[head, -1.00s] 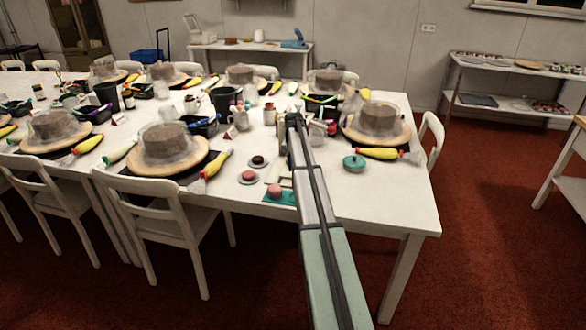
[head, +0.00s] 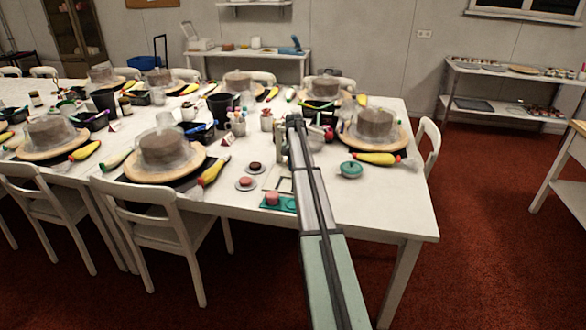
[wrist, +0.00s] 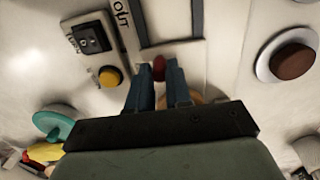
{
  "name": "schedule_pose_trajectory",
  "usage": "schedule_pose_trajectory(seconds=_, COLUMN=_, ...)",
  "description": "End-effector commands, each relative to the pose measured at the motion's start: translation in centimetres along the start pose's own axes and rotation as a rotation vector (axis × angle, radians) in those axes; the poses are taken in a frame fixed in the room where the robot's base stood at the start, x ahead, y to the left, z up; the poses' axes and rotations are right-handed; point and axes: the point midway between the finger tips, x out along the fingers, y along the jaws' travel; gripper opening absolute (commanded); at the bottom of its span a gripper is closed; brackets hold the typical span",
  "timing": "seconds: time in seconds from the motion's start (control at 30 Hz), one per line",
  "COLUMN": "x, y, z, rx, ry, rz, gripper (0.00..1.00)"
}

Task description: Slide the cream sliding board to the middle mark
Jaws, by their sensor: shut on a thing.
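The cream sliding board (wrist: 190,62) lies flat under my gripper in the wrist view. It appears as a pale strip with a red knob (wrist: 159,68). My gripper (wrist: 158,82) has both dark fingers closed around this knob. My fingertips are hidden there behind the arm. I cannot make out the middle mark.
A black switch (wrist: 90,38) and a yellow button (wrist: 110,76) sit left of the board. A brown round item on a saucer (wrist: 262,66) is to its right. A teal lidded pot (head: 350,170) and a covered cake turntable (head: 372,140) stand right of my arm.

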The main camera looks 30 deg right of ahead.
Motion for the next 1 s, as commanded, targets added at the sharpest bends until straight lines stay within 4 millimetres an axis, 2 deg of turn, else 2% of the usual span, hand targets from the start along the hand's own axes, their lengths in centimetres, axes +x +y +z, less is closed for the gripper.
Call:
schedule_pose_trajectory(seconds=0.5, x=0.0, y=-0.2, z=-2.6, rx=-0.002, ry=0.001, rz=-0.004, gripper=0.0)
schedule_pose_trajectory(seconds=1.0, x=-0.1, y=-0.2, z=-3.0, rx=-0.001, ry=0.006, rz=-0.004, gripper=0.0)
